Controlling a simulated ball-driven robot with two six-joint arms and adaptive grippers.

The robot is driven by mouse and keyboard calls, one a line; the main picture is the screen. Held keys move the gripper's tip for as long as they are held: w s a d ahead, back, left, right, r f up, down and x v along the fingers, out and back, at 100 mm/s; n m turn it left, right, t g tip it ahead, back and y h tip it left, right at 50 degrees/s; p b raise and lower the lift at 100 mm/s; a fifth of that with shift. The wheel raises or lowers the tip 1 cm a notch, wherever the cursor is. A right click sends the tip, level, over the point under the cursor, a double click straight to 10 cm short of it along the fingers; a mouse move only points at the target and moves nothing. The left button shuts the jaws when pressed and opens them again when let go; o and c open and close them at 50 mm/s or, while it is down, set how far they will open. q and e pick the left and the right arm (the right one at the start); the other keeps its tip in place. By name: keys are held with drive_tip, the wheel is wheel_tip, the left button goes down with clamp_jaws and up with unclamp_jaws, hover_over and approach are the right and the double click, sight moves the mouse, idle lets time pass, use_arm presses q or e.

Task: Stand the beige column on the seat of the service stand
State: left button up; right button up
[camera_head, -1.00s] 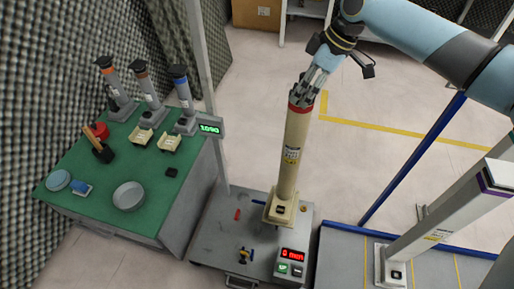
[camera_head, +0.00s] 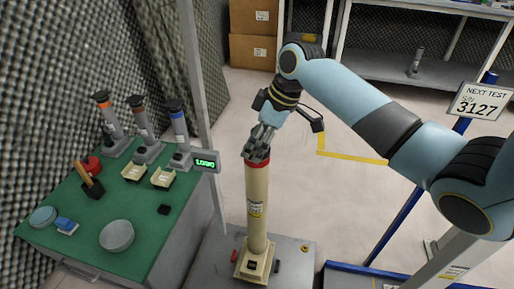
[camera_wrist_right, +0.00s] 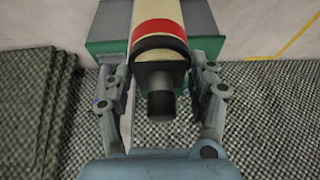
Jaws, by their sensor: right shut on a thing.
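The beige column (camera_head: 257,195) is upright, with a red band near its top and a square beige foot. My right gripper (camera_head: 257,150) is shut on its dark top end from above. In the right wrist view the column (camera_wrist_right: 158,12) is between the fingers of the right gripper (camera_wrist_right: 160,95), its red band and dark cap showing. The foot is over the grey top of the service stand (camera_head: 292,257). I cannot tell whether it touches. The seat is not clearly visible, and the stand's front is cut off by the frame. My left gripper is not in view.
A green-topped bench (camera_head: 150,215) on the left holds several grey posts, small beige trays and a bowl (camera_head: 117,236). A thin pole with a green display (camera_head: 206,161) rises beside the stand. A small red item (camera_head: 235,256) lies by the foot.

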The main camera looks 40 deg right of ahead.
wheel_tip(320, 180, down, 6)
drive_tip(key=shift+w+r+b, duration=0.1)
drive_tip(key=shift+r+b, duration=0.1)
drive_tip(key=shift+b, duration=0.6)
drive_tip(key=o, duration=1.7)
drive_tip(key=shift+f, duration=0.2)
drive_tip(key=shift+r, duration=0.1)
